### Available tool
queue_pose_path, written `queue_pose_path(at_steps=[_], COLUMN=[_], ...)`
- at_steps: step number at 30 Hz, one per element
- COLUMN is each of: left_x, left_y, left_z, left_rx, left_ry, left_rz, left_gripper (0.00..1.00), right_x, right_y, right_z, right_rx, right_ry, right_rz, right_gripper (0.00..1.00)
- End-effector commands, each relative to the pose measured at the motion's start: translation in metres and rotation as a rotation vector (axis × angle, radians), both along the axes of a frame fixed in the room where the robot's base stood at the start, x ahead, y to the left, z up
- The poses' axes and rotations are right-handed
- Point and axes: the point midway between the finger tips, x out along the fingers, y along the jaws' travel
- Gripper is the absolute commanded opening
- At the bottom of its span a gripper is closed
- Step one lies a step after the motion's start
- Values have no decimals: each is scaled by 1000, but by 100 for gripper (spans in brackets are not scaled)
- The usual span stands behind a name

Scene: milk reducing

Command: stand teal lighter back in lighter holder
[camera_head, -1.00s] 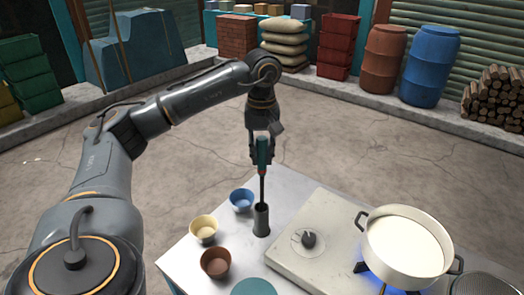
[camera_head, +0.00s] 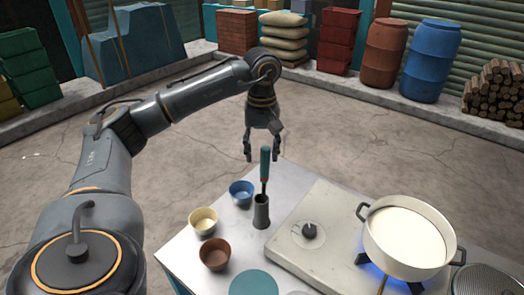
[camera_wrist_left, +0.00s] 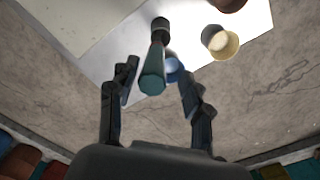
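The teal lighter (camera_head: 264,165) stands upright in the dark cylindrical lighter holder (camera_head: 261,212), its rod down inside and its teal handle above the rim. My left gripper (camera_head: 263,158) is open and empty, raised behind the handle. In the left wrist view the lighter's teal handle (camera_wrist_left: 153,70) points toward the camera, beyond and between the spread fingers (camera_wrist_left: 158,85), touching neither as far as I can tell. The holder (camera_wrist_left: 160,24) shows beyond it. My right gripper is not in view.
Blue (camera_head: 241,192), cream (camera_head: 203,221) and brown (camera_head: 215,254) cups stand left of the holder. The stove (camera_head: 300,245) is on the right, with a white pot of milk (camera_head: 408,240) over a blue flame. Open floor lies behind the table.

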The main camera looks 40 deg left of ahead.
Motion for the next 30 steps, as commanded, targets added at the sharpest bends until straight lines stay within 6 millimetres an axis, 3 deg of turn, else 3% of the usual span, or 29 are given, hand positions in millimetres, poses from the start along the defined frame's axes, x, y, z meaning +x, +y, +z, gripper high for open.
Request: queue_pose_path(at_steps=[7,15,21,30], left_x=[1,1,0,0], left_y=[0,-1,1,0], left_z=[10,67,95,117], left_rx=[-1,-1,1,-1], left_ry=[-4,-6,-6,-2], left_rz=[0,-1,1,-1], left_gripper=[49,49,49,49], right_x=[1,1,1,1], right_y=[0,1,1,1], right_z=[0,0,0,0], right_rx=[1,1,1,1], right_ry=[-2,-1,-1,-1], right_rz=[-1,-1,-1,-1], right_gripper=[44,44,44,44])
